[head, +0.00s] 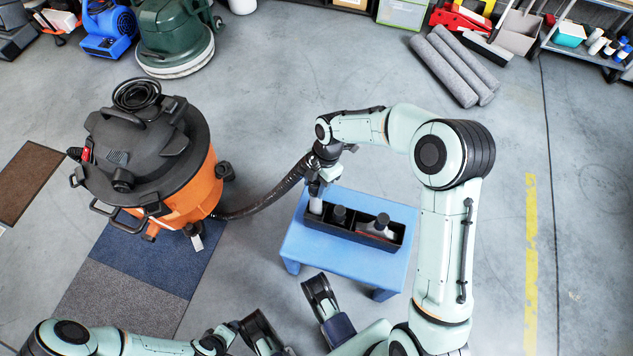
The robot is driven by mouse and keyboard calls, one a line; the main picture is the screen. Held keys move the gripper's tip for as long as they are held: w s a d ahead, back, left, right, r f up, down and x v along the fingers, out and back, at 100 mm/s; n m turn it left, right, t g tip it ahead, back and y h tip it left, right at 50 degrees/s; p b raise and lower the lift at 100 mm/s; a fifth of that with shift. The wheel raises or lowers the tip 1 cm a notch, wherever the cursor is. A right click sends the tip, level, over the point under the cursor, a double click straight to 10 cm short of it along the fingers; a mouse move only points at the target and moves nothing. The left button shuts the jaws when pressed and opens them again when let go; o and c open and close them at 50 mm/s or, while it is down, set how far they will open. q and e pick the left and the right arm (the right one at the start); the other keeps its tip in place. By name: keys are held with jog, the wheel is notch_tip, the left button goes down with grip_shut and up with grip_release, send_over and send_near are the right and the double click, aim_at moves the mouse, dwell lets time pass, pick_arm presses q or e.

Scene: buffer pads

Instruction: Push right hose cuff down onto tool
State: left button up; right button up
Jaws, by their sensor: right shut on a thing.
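My right gripper (317,187) points down over the left end of a black tool caddy (358,238) on a blue stool. It is shut on the end cuff of the black ribbed hose (268,198); the fingers mostly hide the cuff. Directly below stands a pale upright tool (315,206) in the caddy's left compartment. I cannot tell whether cuff and tool touch. Two dark-necked tools (339,213) and (382,221) stand farther right in the caddy. My left arm lies low at the bottom left; its gripper (240,332) is near the bottom edge, its fingers unclear.
The blue stool (305,243) has bare top around the caddy. An orange and black vacuum (200,185) stands left, joined to the hose. Dark mats (150,260) lie below it. Grey rolls (455,65) lie at the back right. The floor right of my right arm is clear.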

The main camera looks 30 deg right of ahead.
jog(key=shift+f, duration=0.3)
dwell(0.4)
jog(key=o, duration=1.4)
jog(key=shift+c, duration=0.2)
